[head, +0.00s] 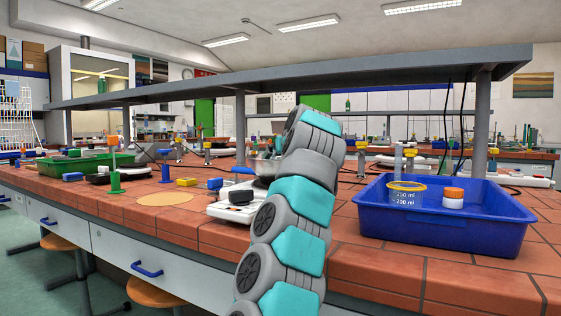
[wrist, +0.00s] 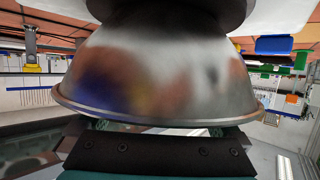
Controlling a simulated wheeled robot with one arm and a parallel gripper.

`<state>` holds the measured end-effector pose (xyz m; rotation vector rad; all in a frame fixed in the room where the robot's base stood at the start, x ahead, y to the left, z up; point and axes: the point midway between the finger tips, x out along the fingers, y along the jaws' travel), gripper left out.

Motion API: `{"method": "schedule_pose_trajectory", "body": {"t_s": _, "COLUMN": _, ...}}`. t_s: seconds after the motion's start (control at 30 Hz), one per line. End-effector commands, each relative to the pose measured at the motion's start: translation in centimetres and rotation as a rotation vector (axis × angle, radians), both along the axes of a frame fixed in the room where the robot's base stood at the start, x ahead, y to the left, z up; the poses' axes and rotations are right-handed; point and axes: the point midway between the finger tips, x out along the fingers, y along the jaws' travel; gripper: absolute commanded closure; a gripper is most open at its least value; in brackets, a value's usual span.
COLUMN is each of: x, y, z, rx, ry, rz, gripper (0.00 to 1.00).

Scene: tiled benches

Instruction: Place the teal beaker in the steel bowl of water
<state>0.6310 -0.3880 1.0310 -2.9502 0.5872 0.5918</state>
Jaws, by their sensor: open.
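The steel bowl (wrist: 160,75) fills the middle of the wrist view, which is upside down. Its rim lies close to my gripper (wrist: 164,128), whose jaws are open with the finger ends mostly hidden behind the rim. The bowl stands on a dark round base. In the head view a small part of the bowl (head: 262,168) shows left of my arm, which hides the rest and my gripper. The water inside cannot be seen. I cannot make out a teal beaker in either view; it may be hidden by the bowl or my arm.
A blue tray (head: 440,236) on the right holds a clear beaker with a yellow rim (head: 406,194) and an orange-capped jar (head: 453,198). A white device (head: 233,208) stands left of my arm. A round tan mat (head: 165,199) lies farther left. A grey shelf (head: 300,80) spans above the bench.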

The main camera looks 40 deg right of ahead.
Motion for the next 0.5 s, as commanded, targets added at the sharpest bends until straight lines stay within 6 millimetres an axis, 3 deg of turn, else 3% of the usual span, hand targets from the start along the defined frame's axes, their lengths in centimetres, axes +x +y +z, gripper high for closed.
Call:
{"method": "schedule_pose_trajectory", "body": {"t_s": 0.3, "x": -5.7, "y": 2.2, "z": 2.4, "rx": -0.003, "ry": -0.007, "rz": -0.002, "gripper": 0.00}}
{"method": "schedule_pose_trajectory", "body": {"t_s": 0.5, "x": -8.3, "y": 3.4, "z": 3.7, "rx": -0.003, "ry": -0.005, "rz": -0.002, "gripper": 0.00}}
